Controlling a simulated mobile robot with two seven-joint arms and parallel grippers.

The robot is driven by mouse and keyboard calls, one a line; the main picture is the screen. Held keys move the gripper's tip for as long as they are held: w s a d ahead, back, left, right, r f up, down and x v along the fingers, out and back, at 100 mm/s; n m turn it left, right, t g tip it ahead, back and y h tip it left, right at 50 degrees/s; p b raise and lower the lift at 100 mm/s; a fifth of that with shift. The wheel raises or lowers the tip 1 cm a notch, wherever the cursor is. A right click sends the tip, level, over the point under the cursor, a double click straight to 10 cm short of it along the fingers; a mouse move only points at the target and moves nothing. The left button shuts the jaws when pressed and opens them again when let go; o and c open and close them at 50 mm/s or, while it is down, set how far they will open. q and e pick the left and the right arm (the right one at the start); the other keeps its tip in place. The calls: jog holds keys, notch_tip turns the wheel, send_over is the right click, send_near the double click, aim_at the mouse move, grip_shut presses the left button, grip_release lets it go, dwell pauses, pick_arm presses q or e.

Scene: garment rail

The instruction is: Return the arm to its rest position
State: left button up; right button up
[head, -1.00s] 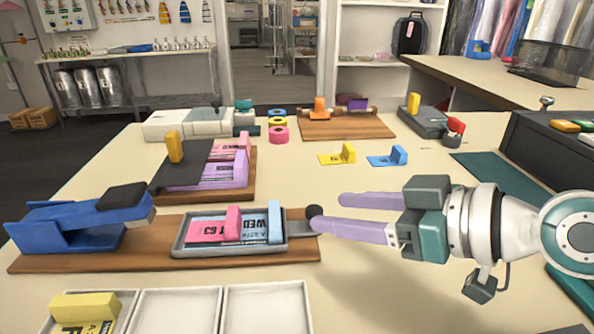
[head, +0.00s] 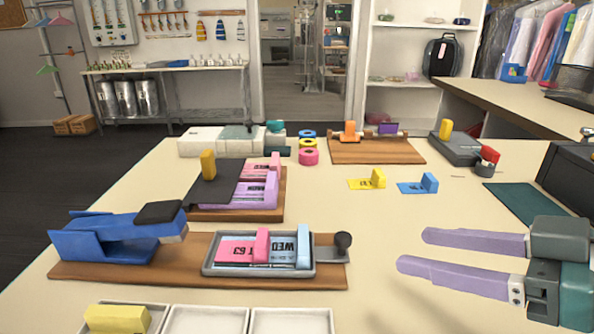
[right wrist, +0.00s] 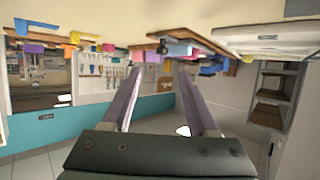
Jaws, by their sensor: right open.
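My right gripper (head: 462,256) is at the right of the head view, above the table (head: 390,230). Its two purple fingers are apart and point left, with nothing between them. They also show spread and empty in the right wrist view (right wrist: 157,95). To their left, the grey tray (head: 212,270) on a wooden board (head: 130,274) holds a pink tag (head: 235,249) and a blue tag (head: 285,245). The black knob (head: 343,240) at the board's right end is apart from the fingers. My left gripper is not in view.
A blue stapler-like press (head: 100,240) stands on the board's left. White trays (head: 290,322) line the front edge. A yellow tag (head: 366,183) and a blue tag (head: 414,187) lie behind. A dark box (head: 570,178) stands right. The tabletop between the knob and my fingers is clear.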

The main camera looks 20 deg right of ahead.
jog(key=s+a+g+p, duration=0.1)
jog(key=s+a+p, duration=0.1)
jog(key=s+a+g+p, duration=0.1)
jog(key=s+a+p, duration=0.1)
jog(key=s+a+g+h+p, duration=0.1)
jog(key=s+a+g+p, duration=0.1)
jog(key=s, duration=0.1)
jog(key=shift+a+r, duration=0.25)
jog(key=shift+a, duration=0.15)
jog(key=s+d+r+m+g+h+p, duration=0.3)
jog(key=s+m+g+h+p, duration=0.15)
jog(key=s, duration=0.35)
notch_tip(320, 180, up, 38)
jog(key=p, duration=3.7)
jog(key=shift+s+d+f+n+h, duration=0.15)
jog(key=shift+d+n+h, duration=0.15)
jog(key=shift+n+h, duration=0.05)
